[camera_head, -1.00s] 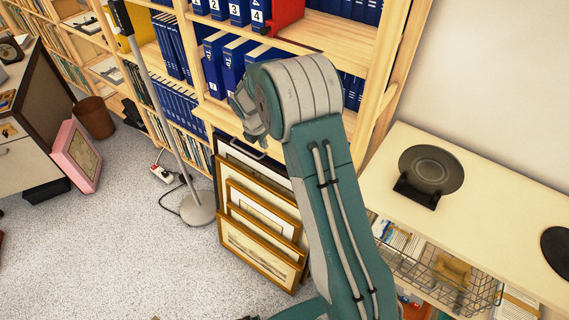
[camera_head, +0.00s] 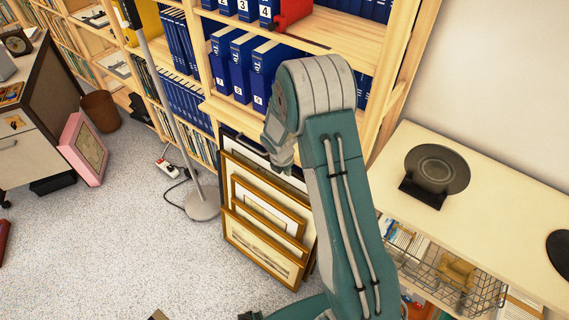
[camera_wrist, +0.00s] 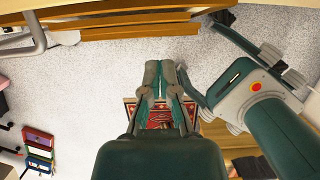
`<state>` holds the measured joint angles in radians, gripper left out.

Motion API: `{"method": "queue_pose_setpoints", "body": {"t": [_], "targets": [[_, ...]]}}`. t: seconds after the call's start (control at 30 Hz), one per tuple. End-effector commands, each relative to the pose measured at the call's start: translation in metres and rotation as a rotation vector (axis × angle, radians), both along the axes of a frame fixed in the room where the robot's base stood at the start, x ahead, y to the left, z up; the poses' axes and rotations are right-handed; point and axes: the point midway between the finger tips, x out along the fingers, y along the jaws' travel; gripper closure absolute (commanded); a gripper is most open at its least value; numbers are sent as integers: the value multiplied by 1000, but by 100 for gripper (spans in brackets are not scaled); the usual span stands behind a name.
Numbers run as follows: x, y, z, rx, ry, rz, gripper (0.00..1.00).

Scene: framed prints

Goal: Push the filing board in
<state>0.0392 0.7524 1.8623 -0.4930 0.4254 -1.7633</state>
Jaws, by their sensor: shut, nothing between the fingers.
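A light wooden board (camera_head: 222,113) sticks out from the bookcase beneath the blue binders, above the framed prints; I take it to be the filing board. My arm partly hides its right part. In the wrist view, my gripper (camera_wrist: 166,66) is shut and empty, its fingertips side by side over the pale floor. Wooden edges (camera_wrist: 130,35) cross the top of that view, apart from the fingertips; I cannot tell which piece they belong to.
Framed prints (camera_head: 262,240) lean against the bookcase below the board. A lamp pole and round base (camera_head: 202,206) stand left of them. A low white cabinet (camera_head: 500,205) with a dark plate (camera_head: 437,168) is on the right. Carpet at front left is open.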

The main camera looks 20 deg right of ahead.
Motion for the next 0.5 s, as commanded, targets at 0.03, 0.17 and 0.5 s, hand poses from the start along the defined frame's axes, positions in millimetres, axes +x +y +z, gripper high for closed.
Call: {"method": "queue_pose_setpoints", "body": {"t": [0.03, 0.17, 0.5], "targets": [[1, -2, -11, 0, 4, -1, 100], [12, -19, -13, 0, -3, -5, 100], [24, -36, -12, 0, 0, 0, 100]]}}
